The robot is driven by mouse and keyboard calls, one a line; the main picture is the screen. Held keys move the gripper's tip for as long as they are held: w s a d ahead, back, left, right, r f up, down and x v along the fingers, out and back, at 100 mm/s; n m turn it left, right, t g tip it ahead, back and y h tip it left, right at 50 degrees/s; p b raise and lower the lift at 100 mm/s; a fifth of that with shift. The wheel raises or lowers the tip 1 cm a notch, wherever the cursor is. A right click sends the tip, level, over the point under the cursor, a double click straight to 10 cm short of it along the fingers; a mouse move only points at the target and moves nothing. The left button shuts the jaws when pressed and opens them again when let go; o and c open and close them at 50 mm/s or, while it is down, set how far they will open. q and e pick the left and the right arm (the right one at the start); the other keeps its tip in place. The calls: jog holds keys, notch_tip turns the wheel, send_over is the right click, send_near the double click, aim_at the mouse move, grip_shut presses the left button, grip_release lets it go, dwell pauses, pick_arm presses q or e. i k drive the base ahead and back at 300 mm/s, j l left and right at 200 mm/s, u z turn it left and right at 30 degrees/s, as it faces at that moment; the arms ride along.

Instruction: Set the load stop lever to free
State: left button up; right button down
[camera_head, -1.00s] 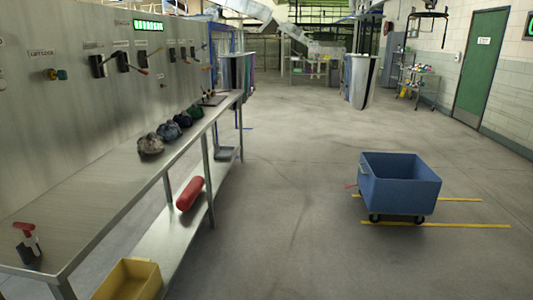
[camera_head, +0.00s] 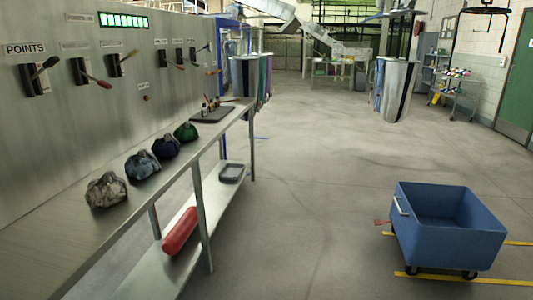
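A grey metal wall panel (camera_head: 60,130) on the left carries a row of levers. The lever under the label "POINTS" (camera_head: 25,49) has a black handle (camera_head: 44,67) angled up to the right. Smaller levers sit farther along, one with a red handle (camera_head: 179,65) and one with an orange handle (camera_head: 213,72). Their labels are too small to read, so I cannot tell which is the load stop lever. Neither gripper is in view.
A steel bench (camera_head: 75,230) runs along the panel, holding several tied bags (camera_head: 106,190) and a dark tray (camera_head: 211,114). A red roll (camera_head: 180,231) lies on its lower shelf. A blue wheeled cart (camera_head: 445,240) stands at right. The floor between is clear.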

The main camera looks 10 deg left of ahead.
aim_at(133, 52)
jog(key=i+l+u, duration=0.1)
jog(key=i+u, duration=0.25)
jog(key=i+l+u, duration=0.5)
jog(key=i+u, duration=0.15)
jog(key=i+l+u, duration=0.5)
jog(key=u, duration=0.25)
jog(key=i+l+u, duration=0.15)
jog(key=l+u, duration=0.2)
jog(key=i+l+u, duration=0.1)
jog(key=l+u, duration=0.65)
jog(key=l, duration=0.2)
jog(key=l+u, duration=0.5)
jog(key=l, duration=0.5)
